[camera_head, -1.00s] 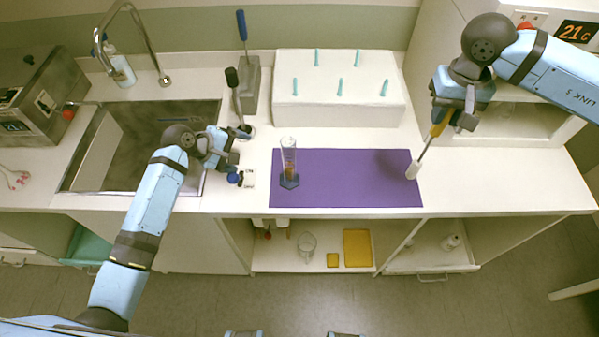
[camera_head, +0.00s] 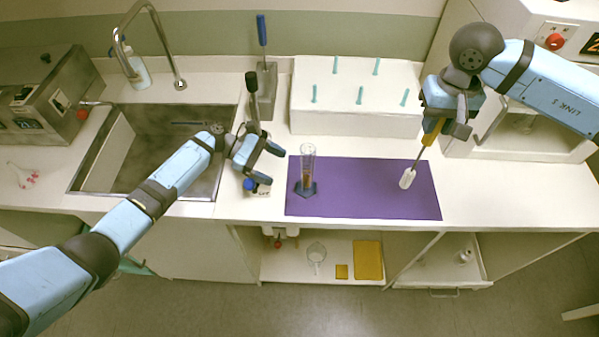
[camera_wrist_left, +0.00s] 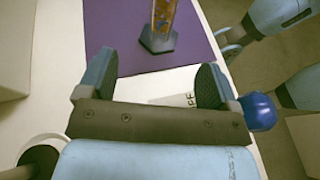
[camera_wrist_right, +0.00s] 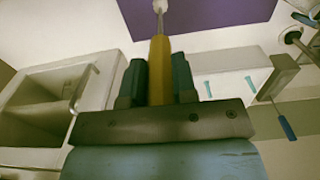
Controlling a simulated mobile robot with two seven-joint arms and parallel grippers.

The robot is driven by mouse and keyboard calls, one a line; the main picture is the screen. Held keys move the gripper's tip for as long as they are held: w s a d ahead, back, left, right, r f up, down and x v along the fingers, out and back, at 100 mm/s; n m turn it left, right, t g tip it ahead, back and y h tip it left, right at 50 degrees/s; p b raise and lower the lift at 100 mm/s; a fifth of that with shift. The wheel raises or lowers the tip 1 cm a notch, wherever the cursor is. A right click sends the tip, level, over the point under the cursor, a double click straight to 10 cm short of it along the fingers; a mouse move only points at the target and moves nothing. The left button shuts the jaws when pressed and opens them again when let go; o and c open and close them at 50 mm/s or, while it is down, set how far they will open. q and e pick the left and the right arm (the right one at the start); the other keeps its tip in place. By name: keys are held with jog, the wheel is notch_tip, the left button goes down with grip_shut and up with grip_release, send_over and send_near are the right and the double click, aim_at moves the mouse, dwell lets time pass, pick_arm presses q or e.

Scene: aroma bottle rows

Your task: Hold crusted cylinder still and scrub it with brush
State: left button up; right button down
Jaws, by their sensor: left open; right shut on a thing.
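The crusted cylinder (camera_head: 307,168) is a clear graduated cylinder with a brown-orange crust low inside and a blue hexagonal foot. It stands upright on the left part of the purple mat (camera_head: 370,190). In the left wrist view its lower part (camera_wrist_left: 162,20) shows ahead of the jaws. My left gripper (camera_head: 270,165) is open and empty, a short way left of the cylinder, with its jaws toward it. My right gripper (camera_head: 440,122) is shut on the yellow handle of the brush (camera_wrist_right: 160,62). The brush's white head (camera_head: 407,178) points down over the right part of the mat.
A blue-capped bottle (camera_head: 257,187) stands beside my left gripper. Behind are a dark-handled brush in a holder (camera_head: 252,84), another blue-handled tool (camera_head: 261,32) and a white peg block (camera_head: 355,112). The sink (camera_head: 150,150) is at left. The mat's middle is clear.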

aim_at(303, 181)
pick_arm(q)
jog(key=shift+w+a+f+n+h, duration=0.1)
jog(key=shift+w+a+n+h, duration=0.05)
jog(key=shift+a+n+h, duration=0.2)
pick_arm(e)
jog(key=shift+a, duration=0.35)
pick_arm(q)
jog(key=shift+b+x, duration=0.55)
jog(key=shift+x, duration=4.3)
pick_arm(e)
jog(key=shift+f, duration=0.5)
pick_arm(q)
jog(key=c, duration=1.2)
pick_arm(e)
jog(key=w+a+r, duration=0.1)
jog(key=a+r, duration=0.7)
jog(key=a, duration=0.4)
jog(key=a+r, duration=0.9)
jog(key=a, duration=0.3)
jog(key=shift+w+a+r, duration=0.15)
jog(key=shift+w+r, duration=0.15)
jog(key=shift+w, duration=0.1)
